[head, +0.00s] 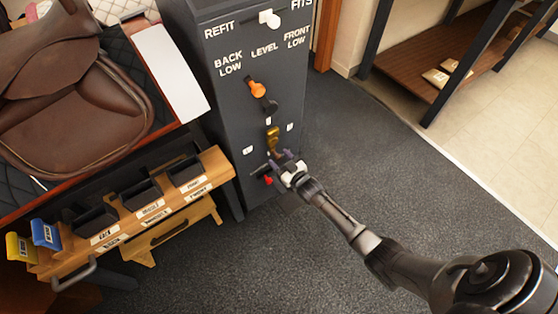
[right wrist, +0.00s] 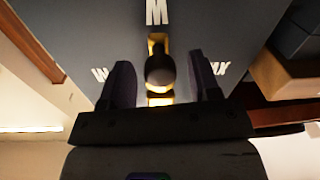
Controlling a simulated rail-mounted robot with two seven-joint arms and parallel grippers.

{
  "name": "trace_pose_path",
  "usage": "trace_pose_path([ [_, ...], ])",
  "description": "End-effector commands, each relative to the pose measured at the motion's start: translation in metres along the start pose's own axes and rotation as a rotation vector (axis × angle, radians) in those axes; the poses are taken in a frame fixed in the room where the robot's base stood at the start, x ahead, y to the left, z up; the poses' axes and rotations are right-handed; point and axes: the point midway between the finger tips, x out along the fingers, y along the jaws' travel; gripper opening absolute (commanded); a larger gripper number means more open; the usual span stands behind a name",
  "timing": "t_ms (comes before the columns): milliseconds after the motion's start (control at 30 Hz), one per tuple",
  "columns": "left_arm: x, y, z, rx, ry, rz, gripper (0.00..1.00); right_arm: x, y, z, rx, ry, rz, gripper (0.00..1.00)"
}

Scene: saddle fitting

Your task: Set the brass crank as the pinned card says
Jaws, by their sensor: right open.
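The brass crank (head: 272,140) is on the front of the grey cabinet (head: 228,100), among small white letter marks. It appears to point upward in the head view. In the right wrist view the crank (right wrist: 160,100) shows brass with a dark round knob facing the camera, below a white "M". My right gripper (head: 277,163) is just below the crank in the head view. In the right wrist view its open fingers (right wrist: 164,78) stand on either side of the crank, with a gap on each side. I cannot make out a pinned card. My left gripper is out of view.
Above the crank are an orange-knobbed lever (head: 257,90) marked LEVEL and a white REFIT/FITS slider (head: 269,18). A red knob (head: 268,181) is below. A wooden bin rack (head: 130,222) and a saddle (head: 75,105) are left. The floor at right is clear.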

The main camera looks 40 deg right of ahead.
Motion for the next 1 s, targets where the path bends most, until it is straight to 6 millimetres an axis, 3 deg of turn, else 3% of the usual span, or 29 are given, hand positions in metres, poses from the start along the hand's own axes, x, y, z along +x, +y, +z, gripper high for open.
trace_pose_path([
  [467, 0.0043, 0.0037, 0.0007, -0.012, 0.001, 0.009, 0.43, 0.0095, 0.0, -0.0003, 0.0, -0.001, 0.0, 0.57],
  [1000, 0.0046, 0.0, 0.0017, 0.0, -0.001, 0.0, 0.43, 0.0093, -0.0002, -0.0002, 0.0, 0.0, 0.0, 0.07],
])
